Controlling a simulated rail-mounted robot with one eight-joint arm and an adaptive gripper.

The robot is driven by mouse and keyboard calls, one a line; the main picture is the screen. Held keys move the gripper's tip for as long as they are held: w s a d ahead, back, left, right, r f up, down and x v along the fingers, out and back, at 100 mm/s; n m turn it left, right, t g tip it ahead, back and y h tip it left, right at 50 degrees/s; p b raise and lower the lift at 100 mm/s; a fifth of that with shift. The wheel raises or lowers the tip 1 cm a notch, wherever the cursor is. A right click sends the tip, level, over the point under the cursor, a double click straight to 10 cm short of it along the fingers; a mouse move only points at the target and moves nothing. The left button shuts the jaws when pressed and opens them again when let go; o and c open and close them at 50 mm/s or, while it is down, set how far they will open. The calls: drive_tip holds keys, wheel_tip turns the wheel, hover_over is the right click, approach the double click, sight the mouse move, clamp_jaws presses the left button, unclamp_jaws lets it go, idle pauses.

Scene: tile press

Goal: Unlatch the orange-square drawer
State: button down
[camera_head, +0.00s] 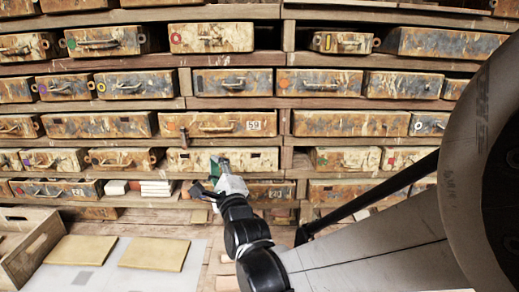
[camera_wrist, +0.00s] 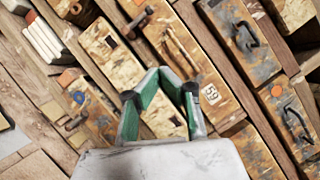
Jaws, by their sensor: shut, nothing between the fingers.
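My gripper (camera_head: 218,168) has green-faced fingers (camera_wrist: 172,82) that lean together with nothing between them. It is in front of the cream, rust-stained drawer (camera_head: 187,160) in the middle, which also shows in the wrist view (camera_wrist: 108,42). Above it is a drawer marked 59 (camera_head: 240,125) with a bar handle. A brown latch-like piece (camera_wrist: 136,22) is at that drawer's left end in the wrist view. A small orange mark (camera_wrist: 68,76) shows by a lower drawer, near a blue mark. I cannot tell for sure which mark is an orange square. Whether the fingers touch anything is unclear.
Rows of worn drawers fill wooden shelves (camera_head: 110,174). White tiles (camera_head: 157,188) sit in a lower bay at left. Below are a wooden crate (camera_head: 28,247) and two tan panels (camera_head: 82,250) on a pale sheet.

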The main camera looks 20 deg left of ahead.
drive_tip(key=shift+s+a+r, duration=0.1)
drive_tip(key=shift+s+a, duration=0.2)
drive_tip(key=shift+s, duration=0.25)
drive_tip(key=shift+s+a+r, duration=0.1)
drive_tip(key=shift+s+a, duration=0.2)
drive_tip(key=shift+s, duration=0.2)
drive_tip(key=p, duration=0.3)
approach(184, 138)
drive_tip(key=w+a+r, duration=0.1)
drive_tip(key=w, duration=0.1)
drive_tip(key=w+a+r, duration=0.1)
drive_tip(key=w, duration=0.1)
drive_tip(key=w+a+r, duration=0.1)
drive_tip(key=shift+w+a+r, duration=0.2)
drive_tip(key=shift+w, duration=0.2)
drive_tip(key=shift+a+r, duration=0.15)
drive_tip(key=shift+a, duration=0.25)
